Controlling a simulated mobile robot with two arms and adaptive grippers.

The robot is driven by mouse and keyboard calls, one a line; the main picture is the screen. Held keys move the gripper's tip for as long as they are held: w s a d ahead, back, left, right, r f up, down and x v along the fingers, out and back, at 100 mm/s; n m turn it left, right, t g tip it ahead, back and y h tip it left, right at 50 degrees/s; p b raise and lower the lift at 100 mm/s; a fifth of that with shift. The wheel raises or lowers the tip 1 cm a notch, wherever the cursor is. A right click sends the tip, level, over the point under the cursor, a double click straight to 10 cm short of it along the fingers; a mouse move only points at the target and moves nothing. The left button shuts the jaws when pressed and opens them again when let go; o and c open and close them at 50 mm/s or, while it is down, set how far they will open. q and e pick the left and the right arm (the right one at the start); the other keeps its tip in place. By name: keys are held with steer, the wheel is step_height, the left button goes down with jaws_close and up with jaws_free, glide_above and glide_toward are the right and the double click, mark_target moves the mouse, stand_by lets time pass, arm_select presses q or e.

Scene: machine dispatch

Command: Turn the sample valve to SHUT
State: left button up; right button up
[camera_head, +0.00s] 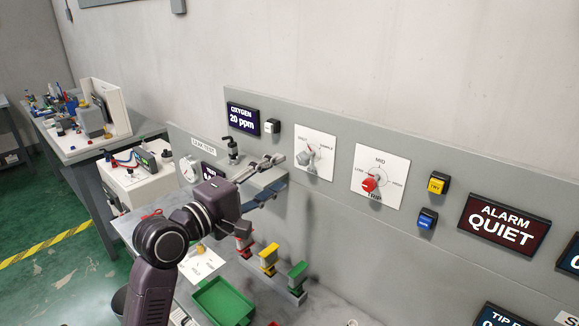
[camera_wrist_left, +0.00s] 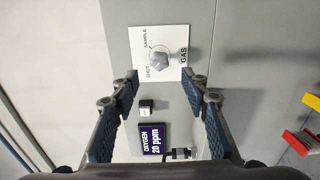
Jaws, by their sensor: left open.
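The sample valve is a grey knob (camera_head: 307,157) on a white plate on the wall panel. In the left wrist view the knob (camera_wrist_left: 159,59) shows near the plate's middle, with SHUT and SAMPLE printed to its left and GAS to its right. I cannot tell exactly which mark the knob points to. My left gripper (camera_head: 284,170) is open and empty, reaching toward the plate from the left. In the left wrist view its fingertips (camera_wrist_left: 161,84) are spread apart, with the knob beyond the gap between them. My right gripper is out of view.
A red selector knob (camera_head: 370,184) on another white plate is to the right. The OXYGEN display (camera_head: 243,118) and a small white button (camera_head: 272,126) are left of the valve. Yellow (camera_head: 438,183) and blue (camera_head: 427,219) buttons sit farther right. A green tray (camera_head: 224,301) lies below.

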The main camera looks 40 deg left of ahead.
arm_select(q)
steer(key=shift+s, duration=1.15)
